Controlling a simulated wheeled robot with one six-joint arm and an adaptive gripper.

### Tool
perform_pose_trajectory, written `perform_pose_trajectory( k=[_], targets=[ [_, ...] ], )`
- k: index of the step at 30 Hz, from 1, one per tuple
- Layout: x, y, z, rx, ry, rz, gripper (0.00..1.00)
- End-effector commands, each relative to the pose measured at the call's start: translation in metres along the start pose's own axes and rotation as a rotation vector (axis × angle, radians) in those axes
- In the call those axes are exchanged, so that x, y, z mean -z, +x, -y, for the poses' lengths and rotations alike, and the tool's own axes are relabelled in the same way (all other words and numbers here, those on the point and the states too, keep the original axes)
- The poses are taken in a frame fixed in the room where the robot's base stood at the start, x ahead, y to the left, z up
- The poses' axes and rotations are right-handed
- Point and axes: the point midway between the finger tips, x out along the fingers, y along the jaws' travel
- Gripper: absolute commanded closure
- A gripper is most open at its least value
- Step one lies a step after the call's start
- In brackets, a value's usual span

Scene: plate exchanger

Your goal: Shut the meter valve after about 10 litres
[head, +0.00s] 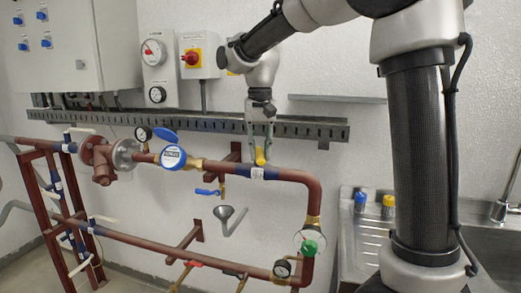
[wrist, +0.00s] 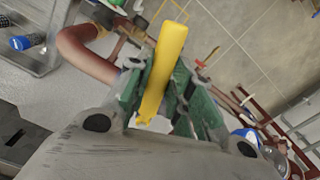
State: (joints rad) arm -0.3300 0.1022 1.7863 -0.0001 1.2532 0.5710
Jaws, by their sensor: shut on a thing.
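The water meter (head: 172,157) has a white digital face in a blue ring, and its blue lid (head: 165,136) is raised. Its reading is too small to make out. A yellow valve lever (head: 260,157) is on the upper red-brown pipe, right of the meter, beside a white-labelled blue section. My gripper (head: 260,148) reaches down from above and is shut on this lever. In the wrist view, the long yellow lever (wrist: 163,70) lies between the green finger pads of my gripper (wrist: 160,95). The fingers partly hide the lever in the head view, so its exact angle is unclear.
A blue-handled tap (head: 207,192) hangs below the pipe over a grey funnel (head: 230,219). A metal cable tray (head: 190,122) runs along the wall behind my gripper. A sink (head: 365,232) stands at right.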

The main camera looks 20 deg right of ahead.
Motion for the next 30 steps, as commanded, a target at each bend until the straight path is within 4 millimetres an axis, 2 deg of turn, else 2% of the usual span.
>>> perform_pose_trajectory(
  k=[11, 21, 22, 25, 30],
  targets=[
    [0.006, -0.001, 0.033, 0.001, 0.333, 0.0, 1.0],
    [0.007, -0.001, 0.036, 0.002, 0.367, -0.001, 1.0],
    [0.007, -0.001, 0.036, 0.003, 0.367, -0.001, 0.76],
    [0.007, -0.001, 0.036, 0.002, 0.366, -0.001, 0.58],
    [0.007, 0.0, 0.036, 0.001, 0.365, -0.001, 0.56]
  ],
)
